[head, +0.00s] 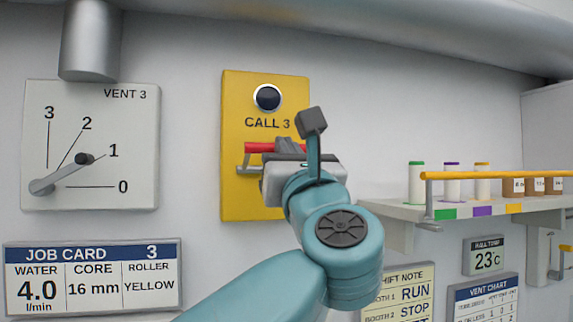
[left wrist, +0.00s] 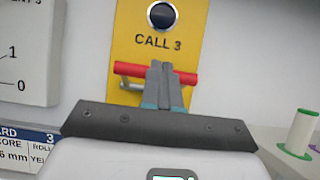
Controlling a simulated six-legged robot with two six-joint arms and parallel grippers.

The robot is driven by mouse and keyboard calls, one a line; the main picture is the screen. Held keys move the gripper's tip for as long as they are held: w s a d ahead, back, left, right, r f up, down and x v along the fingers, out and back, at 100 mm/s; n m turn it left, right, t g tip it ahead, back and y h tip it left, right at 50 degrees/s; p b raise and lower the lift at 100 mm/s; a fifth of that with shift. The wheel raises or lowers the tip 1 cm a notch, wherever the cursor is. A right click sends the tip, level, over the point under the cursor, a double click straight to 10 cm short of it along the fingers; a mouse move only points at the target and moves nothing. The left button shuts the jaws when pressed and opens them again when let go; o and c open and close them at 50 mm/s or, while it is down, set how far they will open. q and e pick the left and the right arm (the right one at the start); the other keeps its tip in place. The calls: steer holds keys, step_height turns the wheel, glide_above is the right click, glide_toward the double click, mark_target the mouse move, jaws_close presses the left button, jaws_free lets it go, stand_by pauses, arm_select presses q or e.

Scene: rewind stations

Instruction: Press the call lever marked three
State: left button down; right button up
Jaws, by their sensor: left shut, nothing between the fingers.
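A yellow panel marked CALL 3 (head: 240,95) hangs on the wall, and it also shows in the left wrist view (left wrist: 190,20). A dark round lamp or button (head: 267,97) with a silver rim sits above the label. Below the label is the red lever bar (head: 258,147), with a metal bracket at its left; the bar also shows in the left wrist view (left wrist: 128,68). My left gripper (head: 287,145) is shut and empty, its fingertips (left wrist: 160,66) in front of the bar's middle, hiding part of it. I cannot tell whether they touch. My right gripper is out of view.
A VENT 3 dial (head: 130,130) with its pointer near 1 is at the left, above a job card (head: 95,280). To the right, a shelf (head: 400,210) carries several spools and brown containers behind a yellow rail (head: 500,175). A thick pipe (head: 350,35) runs overhead.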

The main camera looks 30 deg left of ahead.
arm_select(q)
steer(key=shift+w+a+r, duration=0.1)
steer(key=shift+r, duration=0.55)
steer(key=shift+f, duration=0.1)
